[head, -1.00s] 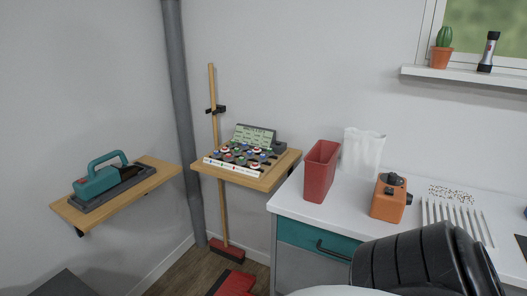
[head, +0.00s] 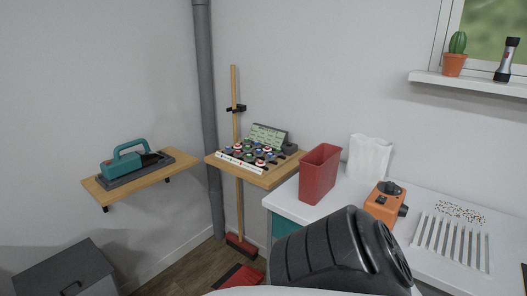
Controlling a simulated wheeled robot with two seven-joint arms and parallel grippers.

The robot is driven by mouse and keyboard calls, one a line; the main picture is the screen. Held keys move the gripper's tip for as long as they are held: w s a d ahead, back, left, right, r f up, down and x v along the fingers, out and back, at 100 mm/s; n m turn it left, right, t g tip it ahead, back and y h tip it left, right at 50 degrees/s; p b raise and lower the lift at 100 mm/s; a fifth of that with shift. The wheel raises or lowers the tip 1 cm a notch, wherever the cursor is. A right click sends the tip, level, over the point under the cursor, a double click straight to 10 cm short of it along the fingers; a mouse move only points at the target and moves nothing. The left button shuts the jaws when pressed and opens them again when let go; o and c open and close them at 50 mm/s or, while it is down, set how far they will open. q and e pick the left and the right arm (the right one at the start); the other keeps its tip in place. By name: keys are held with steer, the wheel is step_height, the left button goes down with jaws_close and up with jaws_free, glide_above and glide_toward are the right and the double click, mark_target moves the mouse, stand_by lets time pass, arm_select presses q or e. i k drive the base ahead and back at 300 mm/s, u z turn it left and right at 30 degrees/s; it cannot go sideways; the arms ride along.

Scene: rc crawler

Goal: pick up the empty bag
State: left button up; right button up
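A white, upright bag (head: 369,158) with a crinkled top edge stands at the back of the white worktop (head: 298,208), near the wall. It is just right of and behind a red open-topped bin (head: 320,173). The bin hides part of the bag's left side. I cannot see into the bag. Neither of my grippers is in view.
An orange device (head: 384,203) stands right of the bag, beside a slotted panel (head: 452,243). A grey bin (head: 68,272) stands lower left.

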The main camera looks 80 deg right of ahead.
mark_target(368, 157)
steer(key=k, duration=1.2)
steer(key=z, duration=0.3)
